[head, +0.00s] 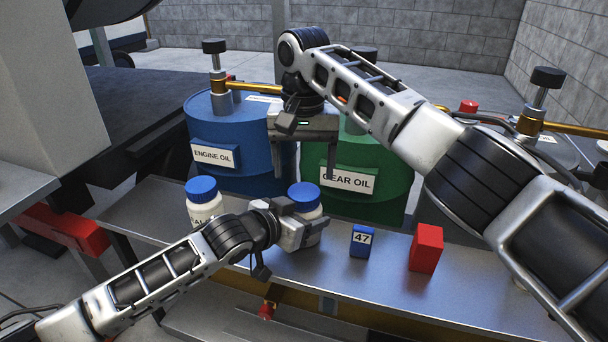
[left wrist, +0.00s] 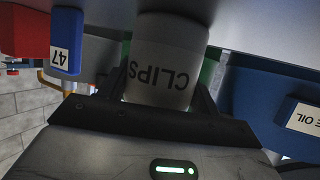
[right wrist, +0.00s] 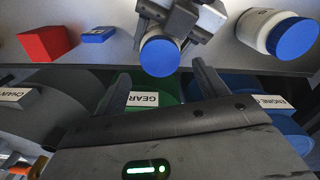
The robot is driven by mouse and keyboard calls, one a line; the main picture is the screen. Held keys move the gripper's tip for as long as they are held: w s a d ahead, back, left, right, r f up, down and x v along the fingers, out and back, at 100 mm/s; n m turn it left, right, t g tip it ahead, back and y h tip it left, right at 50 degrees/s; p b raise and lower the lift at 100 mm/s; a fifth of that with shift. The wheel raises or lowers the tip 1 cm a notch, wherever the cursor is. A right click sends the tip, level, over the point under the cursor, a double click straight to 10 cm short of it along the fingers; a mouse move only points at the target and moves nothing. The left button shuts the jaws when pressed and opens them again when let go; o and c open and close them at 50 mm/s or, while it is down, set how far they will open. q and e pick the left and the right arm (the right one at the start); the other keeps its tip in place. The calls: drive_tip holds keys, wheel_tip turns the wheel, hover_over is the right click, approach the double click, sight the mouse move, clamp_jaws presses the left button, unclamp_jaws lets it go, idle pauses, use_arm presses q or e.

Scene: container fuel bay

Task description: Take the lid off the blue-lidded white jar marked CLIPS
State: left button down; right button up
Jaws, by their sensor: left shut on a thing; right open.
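The white jar marked CLIPS (left wrist: 166,62) stands upright on the metal shelf, its blue lid (head: 304,191) on it. My left gripper (head: 303,232) is shut on the jar's body from the side; its fingers flank the jar in the left wrist view. My right gripper (head: 304,165) is open and empty, above and behind the jar, fingers pointing down. In the right wrist view the blue lid (right wrist: 160,55) lies beyond the open fingertips (right wrist: 160,80), apart from them.
A second blue-lidded white jar (head: 203,208) stands left on the shelf (head: 350,285). A blue block marked 47 (head: 361,241) and a red block (head: 426,249) stand to the right. Behind are the ENGINE OIL drum (head: 228,128) and GEAR OIL drum (head: 385,205).

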sight(304, 191)
wheel_tip(304, 191, up, 3)
drive_tip(key=m, duration=0.2)
drive_tip(key=shift+m, duration=0.4)
drive_tip(key=shift+f, duration=3.9)
drive_tip(key=c, duration=1)
drive_tip(key=shift+n, duration=1.6)
drive_tip(key=o, duration=1.1)
drive_tip(key=shift+c, duration=0.2)
